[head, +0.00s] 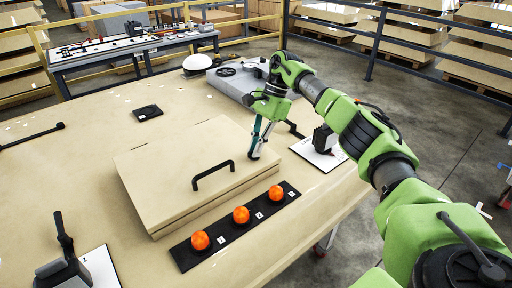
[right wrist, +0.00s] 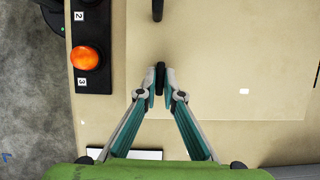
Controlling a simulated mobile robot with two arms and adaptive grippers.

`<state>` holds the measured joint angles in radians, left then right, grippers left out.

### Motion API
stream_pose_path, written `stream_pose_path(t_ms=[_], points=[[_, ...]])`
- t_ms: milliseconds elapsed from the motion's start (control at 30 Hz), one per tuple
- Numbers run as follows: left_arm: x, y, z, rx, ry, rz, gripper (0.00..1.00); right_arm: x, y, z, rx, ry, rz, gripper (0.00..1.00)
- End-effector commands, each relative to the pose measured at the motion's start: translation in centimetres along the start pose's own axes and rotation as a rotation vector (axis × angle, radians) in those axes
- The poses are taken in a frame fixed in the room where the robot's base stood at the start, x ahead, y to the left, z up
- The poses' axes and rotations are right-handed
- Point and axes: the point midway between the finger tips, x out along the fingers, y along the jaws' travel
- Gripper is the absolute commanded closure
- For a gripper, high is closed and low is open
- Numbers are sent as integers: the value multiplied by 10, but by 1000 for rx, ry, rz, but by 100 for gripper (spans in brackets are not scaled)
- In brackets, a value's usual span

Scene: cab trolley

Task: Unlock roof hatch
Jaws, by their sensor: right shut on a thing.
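The roof hatch is a beige raised panel (head: 170,165) with a black bar handle (head: 213,175), lying flat on the large beige surface. In the right wrist view the panel (right wrist: 230,60) fills the upper right, with the handle end (right wrist: 157,10) at the top. My right gripper (head: 257,151) is at the panel's right edge, pointing down. In the right wrist view its teal fingers (right wrist: 160,84) are shut on a small black latch piece (right wrist: 160,76) at the panel's edge. The fingertips partly hide this piece. My left gripper is not in view.
A black strip (head: 182,253) with three orange domes lies along the hatch's front. A grey control lever (head: 66,262) stands at lower left. A white plate (head: 318,156) with a dark upright device lies right of my gripper. A grey box (head: 236,82) stands behind.

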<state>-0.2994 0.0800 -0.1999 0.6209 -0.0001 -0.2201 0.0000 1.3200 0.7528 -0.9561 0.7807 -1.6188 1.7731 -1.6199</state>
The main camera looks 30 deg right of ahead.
Motion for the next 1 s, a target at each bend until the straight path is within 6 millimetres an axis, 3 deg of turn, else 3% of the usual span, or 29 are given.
stream_pose_path(t_ms=[600, 633, 667, 1000], points=[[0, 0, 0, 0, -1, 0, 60, -1, -1, 1, -38, 1, 10, 100], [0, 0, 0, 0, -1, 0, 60, -1, -1, 1, -38, 1, 10, 85], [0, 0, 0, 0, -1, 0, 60, -1, -1, 1, -38, 1, 10, 77], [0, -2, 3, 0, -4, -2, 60, -1, -1, 0, -35, 1, 13, 76]])
